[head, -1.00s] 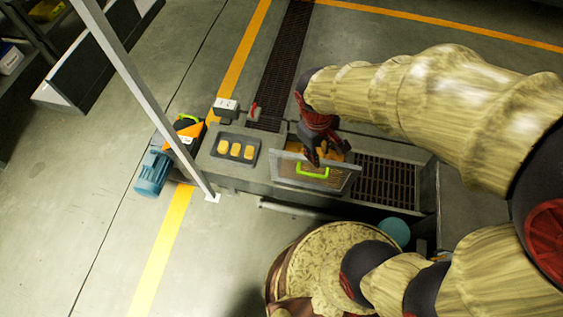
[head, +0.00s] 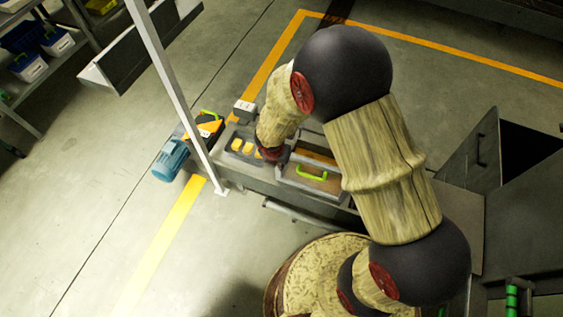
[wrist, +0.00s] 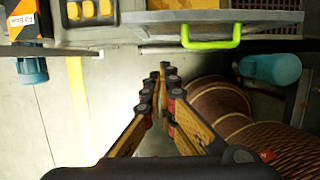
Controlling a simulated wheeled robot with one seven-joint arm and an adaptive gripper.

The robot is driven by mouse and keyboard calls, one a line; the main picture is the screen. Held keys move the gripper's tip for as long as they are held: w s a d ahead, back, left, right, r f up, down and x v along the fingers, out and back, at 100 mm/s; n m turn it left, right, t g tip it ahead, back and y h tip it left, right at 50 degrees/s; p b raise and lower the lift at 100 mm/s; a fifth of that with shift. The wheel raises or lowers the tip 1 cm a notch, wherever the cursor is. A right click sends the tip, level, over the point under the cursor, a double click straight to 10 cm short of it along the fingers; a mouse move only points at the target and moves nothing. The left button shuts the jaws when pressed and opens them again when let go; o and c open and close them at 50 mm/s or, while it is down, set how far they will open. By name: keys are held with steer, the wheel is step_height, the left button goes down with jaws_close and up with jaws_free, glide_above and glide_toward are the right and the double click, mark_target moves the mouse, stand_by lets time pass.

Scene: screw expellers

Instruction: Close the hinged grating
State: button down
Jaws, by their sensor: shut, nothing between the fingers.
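The hinged grating (head: 298,182) is a grey-framed panel with a bright green handle (head: 312,173). It stands tilted on the low grey machine housing, with an orange-yellow opening showing behind its upper edge. In the wrist view the grating (wrist: 160,31) and its green handle (wrist: 211,44) are at the top, beyond my fingertips. My gripper (wrist: 165,72) is shut and empty, apart from the handle. In the head view only a dark red part of my gripper (head: 271,154) shows, at the grating's left end; my arm hides the rest and the grating's right side.
A tray with yellow pieces (head: 242,147) is left of the grating. A blue motor (head: 171,160), an orange-black unit (head: 205,131) and a grey post (head: 180,100) stand farther left. A teal cylinder (wrist: 271,69) lies right of the handle. Floor at the lower left is clear.

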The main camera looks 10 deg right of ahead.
steer(key=w+d+f+b, duration=0.3)
steer(key=w+f, duration=0.2)
steer(key=f, duration=0.3)
steer(key=shift+d+b, duration=0.3)
steer(key=shift+d, duration=0.05)
steer(key=shift+w+d, duration=0.1)
steer(key=shift+w, duration=0.1)
